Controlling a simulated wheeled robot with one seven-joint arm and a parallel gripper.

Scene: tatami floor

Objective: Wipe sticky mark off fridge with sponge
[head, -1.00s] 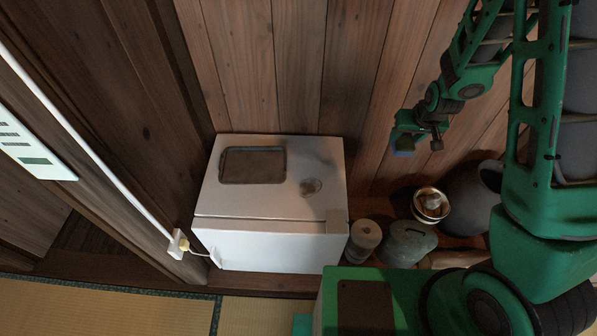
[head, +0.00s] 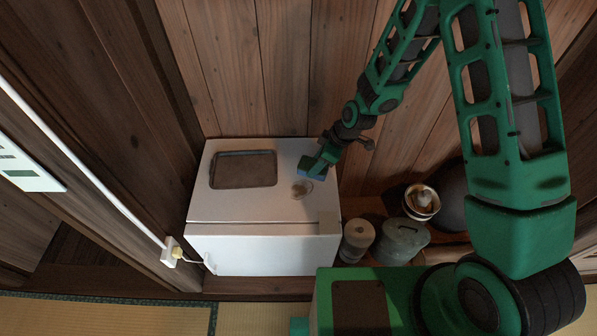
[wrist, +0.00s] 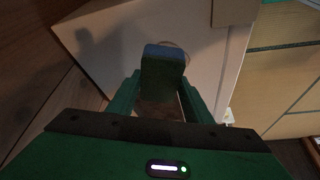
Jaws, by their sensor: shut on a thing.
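The small white fridge (head: 250,208) stands against the wooden wall. A brownish round sticky mark (head: 301,190) is on the right part of its top. My gripper (head: 319,166) is shut on the sponge (head: 309,173), whose blue side shows in the head view just behind and right of the mark. In the wrist view the sponge (wrist: 163,68) sits between the fingers of my gripper (wrist: 160,92), over the fridge top (wrist: 115,45). It hides most of the mark there. I cannot tell whether the sponge touches the fridge top.
A dark tray (head: 243,181) lies on the fridge top, left of the mark. A grey cylindrical container (head: 358,240), a grey-green canister (head: 403,240) and a metal bowl (head: 422,202) stand to the right. A cord and plug (head: 175,252) are at the fridge's left.

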